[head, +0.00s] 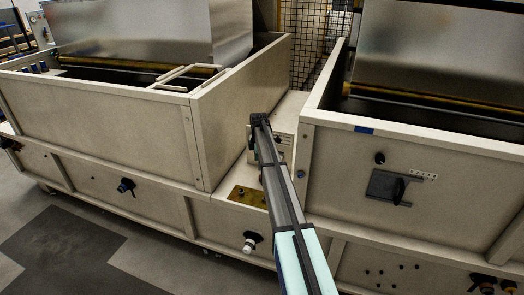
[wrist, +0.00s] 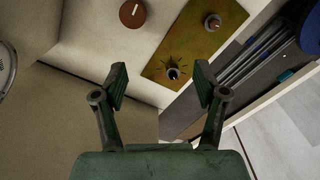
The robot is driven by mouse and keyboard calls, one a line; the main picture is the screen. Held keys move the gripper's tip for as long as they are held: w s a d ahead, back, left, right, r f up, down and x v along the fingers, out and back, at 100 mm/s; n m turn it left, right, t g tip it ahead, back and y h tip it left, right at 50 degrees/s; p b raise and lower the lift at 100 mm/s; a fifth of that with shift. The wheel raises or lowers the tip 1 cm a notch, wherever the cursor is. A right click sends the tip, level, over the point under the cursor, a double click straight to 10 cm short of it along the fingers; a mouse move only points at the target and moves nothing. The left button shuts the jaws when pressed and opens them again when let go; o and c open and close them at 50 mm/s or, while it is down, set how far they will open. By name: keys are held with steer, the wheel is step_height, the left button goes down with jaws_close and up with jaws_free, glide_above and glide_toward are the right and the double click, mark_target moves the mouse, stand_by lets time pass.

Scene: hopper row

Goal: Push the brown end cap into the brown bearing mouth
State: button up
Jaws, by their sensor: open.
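My gripper (wrist: 161,80) is open in the wrist view, with nothing between its two green fingers. A brown round cap (wrist: 132,13) with a pale line across its top lies on the cream ledge, beyond the left fingertip and apart from it. A brass-coloured plate (wrist: 185,44) lies to the right of the cap. It bears a brownish ring-shaped mouth (wrist: 212,21) near its far end and a dark-edged mouth (wrist: 173,73) nearer the fingers. In the head view my gripper (head: 259,119) is over the gap between two hoppers, and the plate (head: 247,195) shows left of my arm.
Cream hopper walls stand on the left (head: 110,120) and right (head: 420,215) of the narrow ledge. A black handle plate (head: 387,188) sticks out on the right wall. A white-tipped knob (head: 250,243) sits below the brass plate. Grey floor is open at front left.

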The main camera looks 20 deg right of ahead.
steer(key=w+d+r+n, duration=0.1)
steer(key=w+d+r, duration=0.2)
steer(key=w+r, duration=0.1)
steer(key=f+p, duration=0.1)
steer(key=f, duration=0.4)
steer(key=f+p, duration=0.1)
steer(key=f, duration=0.5)
steer(key=f+p, duration=0.2)
steer(key=f, duration=0.4)
steer(key=shift+s+d+f, duration=0.15)
steer(key=shift+s, duration=0.1)
steer(key=c, duration=1.2)
steer(key=o, duration=0.8)
steer(key=shift+r, duration=0.4)
